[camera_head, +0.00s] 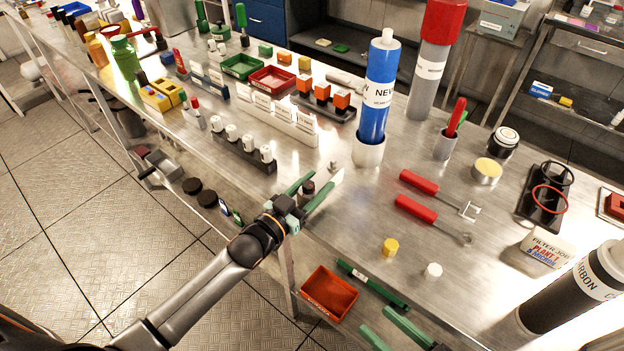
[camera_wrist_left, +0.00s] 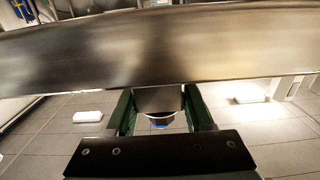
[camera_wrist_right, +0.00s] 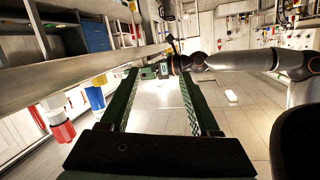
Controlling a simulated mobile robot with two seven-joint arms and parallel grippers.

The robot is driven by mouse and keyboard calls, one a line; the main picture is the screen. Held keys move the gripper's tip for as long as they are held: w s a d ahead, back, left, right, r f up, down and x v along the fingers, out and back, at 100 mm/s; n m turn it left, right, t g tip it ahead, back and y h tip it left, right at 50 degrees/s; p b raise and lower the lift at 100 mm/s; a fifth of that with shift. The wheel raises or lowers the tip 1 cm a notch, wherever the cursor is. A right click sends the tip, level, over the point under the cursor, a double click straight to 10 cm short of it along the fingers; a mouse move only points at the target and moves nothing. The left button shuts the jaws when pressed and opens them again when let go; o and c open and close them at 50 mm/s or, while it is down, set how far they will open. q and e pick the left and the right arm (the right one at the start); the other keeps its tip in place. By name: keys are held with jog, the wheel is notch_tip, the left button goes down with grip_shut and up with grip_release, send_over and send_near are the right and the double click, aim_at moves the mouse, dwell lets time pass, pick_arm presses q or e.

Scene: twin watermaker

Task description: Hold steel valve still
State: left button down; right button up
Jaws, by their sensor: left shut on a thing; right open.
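My left gripper (camera_head: 322,180) is at the front edge of the bench, its green fingers on either side of a small dark-topped piece (camera_head: 308,187). In the left wrist view, my left gripper (camera_wrist_left: 158,95) is shut on a steel piece (camera_wrist_left: 158,101) with a dark lower end and a blue ring, below the bench edge. I take this piece for the steel valve; most of it is hidden by the fingers. My right gripper (camera_head: 375,319) is low at the front edge, open. The right wrist view shows its fingers (camera_wrist_right: 158,75) wide apart with nothing between them.
A blue filter cartridge (camera_head: 378,95) stands upright in a white cup behind my left gripper. Two red-handled tools (camera_head: 418,181) lie to its right. A red-orange tray (camera_head: 329,293) and a green labelled bar (camera_head: 371,284) are between my grippers. Bare bench lies around the yellow cap (camera_head: 390,246).

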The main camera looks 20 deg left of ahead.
jog(key=w+a+r+t, duration=0.1)
jog(key=w, duration=0.2)
jog(key=w+a+r+n+t, duration=0.1)
jog(key=w+r, duration=0.1)
jog(key=w, duration=0.1)
jog(key=w+a+r+t+h, duration=0.1)
jog(key=w+r, duration=0.1)
jog(key=w, duration=0.2)
jog(key=shift+r+n, duration=0.2)
jog(key=shift+n, duration=0.1)
jog(key=w+h, duration=0.1)
jog(key=w, duration=0.2)
jog(key=w+d+r+m, duration=0.1)
jog(key=w, duration=0.1)
jog(key=w+m+t+h, duration=0.1)
jog(key=w, duration=0.2)
jog(key=shift+w+d+r+h, duration=0.2)
jog(key=shift+w+r+h, duration=0.05)
jog(key=shift+w+h, duration=0.05)
jog(key=w+r+m+g+h, duration=0.1)
jog(key=w+r+m, duration=0.1)
jog(key=w, duration=0.4)
jog(key=n+g+h, duration=0.4)
jog(key=n+g, duration=0.4)
jog(key=g, duration=0.2)
send_near(310, 184)
jog(key=x, duration=0.8)
jog(key=shift+a+f, duration=0.15)
jog(key=shift+f, duration=0.05)
grip_shut()
